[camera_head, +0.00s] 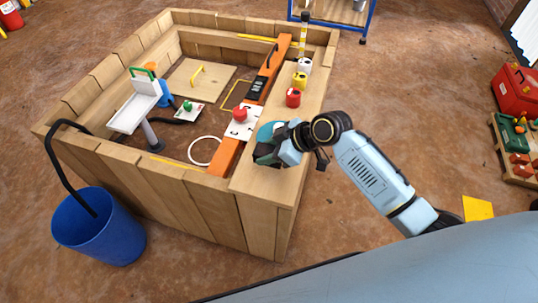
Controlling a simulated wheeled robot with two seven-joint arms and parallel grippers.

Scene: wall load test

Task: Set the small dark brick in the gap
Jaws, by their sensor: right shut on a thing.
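My right gripper (268,145) reaches in from the right and is low over the near end of the wooden box's right-hand ledge (262,184). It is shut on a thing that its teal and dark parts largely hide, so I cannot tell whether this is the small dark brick. No separate small dark brick is clear elsewhere. I cannot make out a gap in the wall. My left gripper is not in view.
An orange beam (277,55) with a red knob (239,114) runs beside the ledge. Red (293,98), yellow (300,80) and white (305,65) weights stand farther along. A blue bucket (97,228) stands at the front left. Open floor lies right of the box.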

